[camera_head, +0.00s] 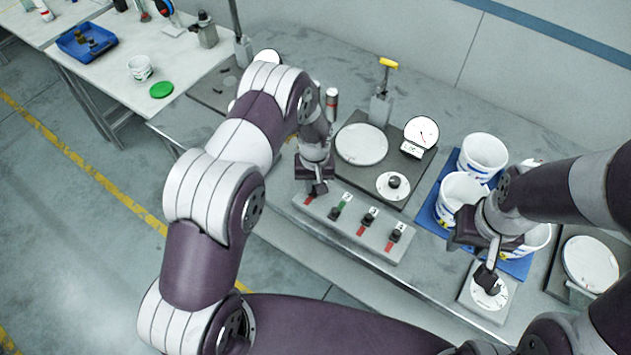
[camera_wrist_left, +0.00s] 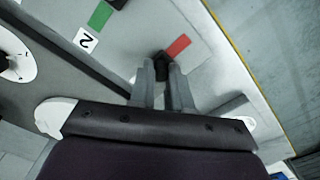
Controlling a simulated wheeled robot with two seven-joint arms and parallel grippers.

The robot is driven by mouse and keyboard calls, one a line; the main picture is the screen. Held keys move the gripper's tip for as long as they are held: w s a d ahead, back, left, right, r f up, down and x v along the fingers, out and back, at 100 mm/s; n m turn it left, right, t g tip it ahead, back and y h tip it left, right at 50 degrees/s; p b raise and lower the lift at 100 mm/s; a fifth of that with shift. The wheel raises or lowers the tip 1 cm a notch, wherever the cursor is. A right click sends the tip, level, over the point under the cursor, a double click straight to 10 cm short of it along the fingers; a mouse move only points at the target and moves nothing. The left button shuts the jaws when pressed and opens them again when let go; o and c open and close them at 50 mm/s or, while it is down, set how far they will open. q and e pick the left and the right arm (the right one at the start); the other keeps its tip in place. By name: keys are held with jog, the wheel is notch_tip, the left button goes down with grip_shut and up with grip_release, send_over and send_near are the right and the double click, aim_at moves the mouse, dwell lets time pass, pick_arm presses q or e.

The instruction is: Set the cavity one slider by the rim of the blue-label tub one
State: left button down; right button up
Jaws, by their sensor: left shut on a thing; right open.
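The grey slider panel (camera_head: 352,224) lies on the bench with numbered sliders in a row. My left gripper (camera_head: 317,188) is over its left end, shut on the black knob of the cavity one slider; the knob (camera_wrist_left: 163,62) shows between the fingers in the left wrist view. A red strip (camera_wrist_left: 179,46) shows beside that knob. White tubs with blue labels stand on the right: one at the back (camera_head: 484,153) and one in front of it (camera_head: 460,190). I cannot tell which is tub one, or read its rim level.
A blue mat (camera_head: 434,217) lies under the tubs. A scale with a round plate (camera_head: 361,145), a dial (camera_head: 421,132) and a yellow-handled post (camera_head: 388,64) stand behind the panel. A side table at upper left holds a blue tray (camera_head: 86,42), a tub and a green lid (camera_head: 161,89).

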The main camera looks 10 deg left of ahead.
aim_at(308, 201)
pick_arm(q)
jog(key=s, duration=0.1)
jog(key=s+a, duration=0.1)
jog(key=s, duration=0.1)
jog(key=shift+r+p, duration=0.1)
jog(key=shift+p, duration=0.2)
jog(key=c, duration=1.2)
grip_release()
jog(key=shift+o, duration=0.7)
jog(key=shift+s+a, duration=0.1)
jog(key=shift+s, duration=0.1)
jog(key=shift+w+r, duration=0.15)
jog(key=shift+r, duration=0.2)
notch_tip(308, 201, up, 12)
jog(key=b, duration=0.3)
jog(key=shift+b, duration=0.4)
